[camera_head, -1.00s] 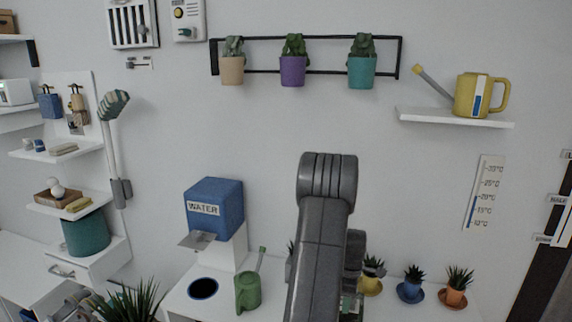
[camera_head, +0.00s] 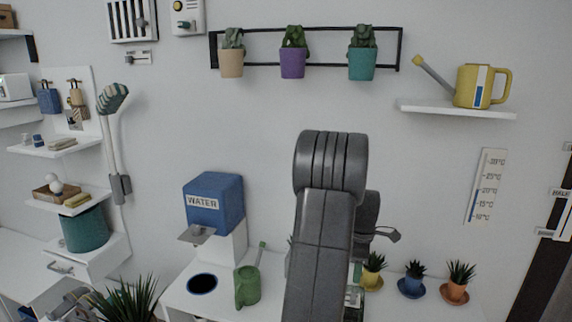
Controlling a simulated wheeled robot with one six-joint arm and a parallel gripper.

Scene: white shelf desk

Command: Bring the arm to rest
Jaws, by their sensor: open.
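My arm (camera_head: 322,225) rises from the bottom centre of the head view and folds over at a rounded grey joint. My gripper (camera_head: 388,235) shows partly at the right of the arm, above the white desk. Its jaws look open, with nothing seen between them. The rest of the wrist is hidden behind the arm.
A blue water box (camera_head: 214,203) and a green watering can (camera_head: 247,285) stand left of the arm. Yellow (camera_head: 371,278), blue (camera_head: 411,287) and orange (camera_head: 454,291) plant pots stand to the right. A wall shelf (camera_head: 455,108) holds a yellow watering can (camera_head: 473,87).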

